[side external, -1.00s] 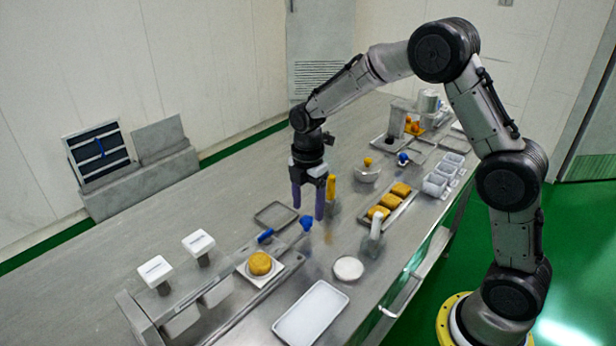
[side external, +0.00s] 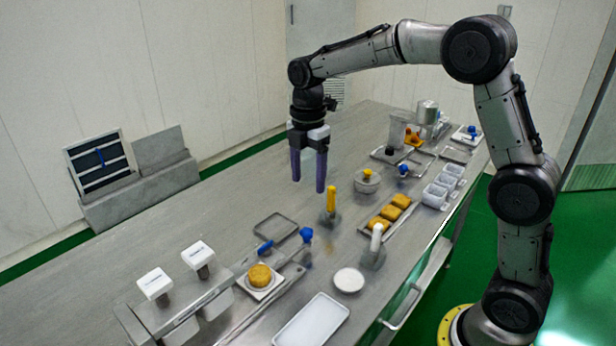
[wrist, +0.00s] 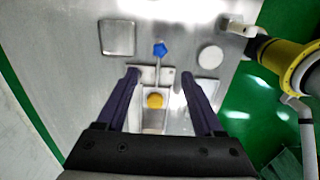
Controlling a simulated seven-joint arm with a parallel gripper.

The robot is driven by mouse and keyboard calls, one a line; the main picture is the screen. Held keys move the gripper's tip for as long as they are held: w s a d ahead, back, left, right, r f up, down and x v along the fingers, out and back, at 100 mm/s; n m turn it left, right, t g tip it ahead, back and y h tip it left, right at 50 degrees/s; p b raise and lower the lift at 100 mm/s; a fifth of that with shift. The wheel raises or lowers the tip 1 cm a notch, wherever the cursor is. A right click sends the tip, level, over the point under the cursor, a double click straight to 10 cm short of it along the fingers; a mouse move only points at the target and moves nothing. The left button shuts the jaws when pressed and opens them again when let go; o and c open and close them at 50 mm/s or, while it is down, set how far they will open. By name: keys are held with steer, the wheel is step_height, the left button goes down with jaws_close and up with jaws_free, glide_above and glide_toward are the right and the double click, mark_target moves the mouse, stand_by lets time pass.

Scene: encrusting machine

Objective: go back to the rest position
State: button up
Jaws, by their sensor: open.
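My gripper (side external: 308,190) hangs with its two purple fingers pointing down above the steel table (side external: 190,205). The fingers are apart with nothing between them. In the wrist view the gripper (wrist: 159,75) is also open, seen over the machine area below. A round yellow-brown piece (side external: 260,275) sits on a small white plate in the side view, and it shows between the fingers in the wrist view (wrist: 155,100), well below them. My gripper touches nothing.
A blue-knobbed handle (side external: 306,235) and an upright yellow handle (side external: 331,199) stand below my gripper. A white-handled tool (side external: 376,238), a tray of yellow pieces (side external: 402,219), a white disc (side external: 349,281) and a white tray (side external: 312,322) lie nearer the front edge.

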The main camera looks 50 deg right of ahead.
steer(key=s+a+r+m+t, duration=0.1)
steer(key=s+r+m+t, duration=0.25)
steer(key=s+r, duration=0.95)
steer(key=s+f+m+t, duration=0.2)
steer(key=s+f+m, duration=0.6)
steer(key=s+m, duration=0.6)
steer(key=shift+a+f, duration=0.25)
steer(key=shift+f, duration=0.15)
